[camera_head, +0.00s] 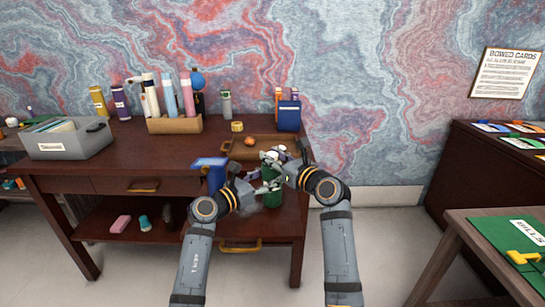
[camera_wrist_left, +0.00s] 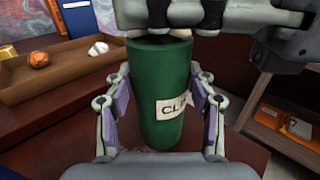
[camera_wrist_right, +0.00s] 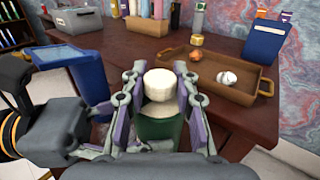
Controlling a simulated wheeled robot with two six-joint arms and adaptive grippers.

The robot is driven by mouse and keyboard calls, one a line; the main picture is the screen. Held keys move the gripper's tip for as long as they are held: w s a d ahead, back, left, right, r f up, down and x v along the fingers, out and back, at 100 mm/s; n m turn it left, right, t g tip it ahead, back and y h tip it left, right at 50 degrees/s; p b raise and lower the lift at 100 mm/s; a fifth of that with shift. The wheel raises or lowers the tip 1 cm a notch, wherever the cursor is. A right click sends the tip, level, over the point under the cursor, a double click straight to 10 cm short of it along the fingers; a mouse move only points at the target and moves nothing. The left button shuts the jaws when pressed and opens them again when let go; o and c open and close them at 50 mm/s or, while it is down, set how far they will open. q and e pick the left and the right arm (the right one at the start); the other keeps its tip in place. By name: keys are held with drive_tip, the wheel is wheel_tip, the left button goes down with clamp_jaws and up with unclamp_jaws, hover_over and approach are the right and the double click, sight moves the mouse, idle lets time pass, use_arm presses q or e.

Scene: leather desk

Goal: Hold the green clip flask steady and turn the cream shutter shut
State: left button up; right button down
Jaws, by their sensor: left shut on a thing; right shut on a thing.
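The green clip flask (camera_wrist_left: 165,80) stands upright near the desk's front edge, with part of a white label facing the left wrist camera. It also shows in the head view (camera_head: 272,200). My left gripper (camera_head: 266,188) is shut on the flask's body, one finger on each side. The cream shutter (camera_wrist_right: 159,84) is a round pale cap at the flask's top, above the green rim (camera_wrist_right: 160,129). My right gripper (camera_wrist_right: 158,90) is shut on the shutter, with fingers on both sides. In the left wrist view, my right gripper hides the flask's top.
A blue container (camera_wrist_right: 88,76) stands close to the flask's left. A brown tray (camera_wrist_right: 226,92) holding an orange ball and a white item lies behind it. A blue box (camera_head: 289,116) stands at the desk's back right. A grey bin (camera_head: 70,144) stands far left.

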drive_tip(key=c, duration=1)
unclamp_jaws()
drive_tip(key=v, duration=1.2)
drive_tip(key=shift+f, duration=0.1)
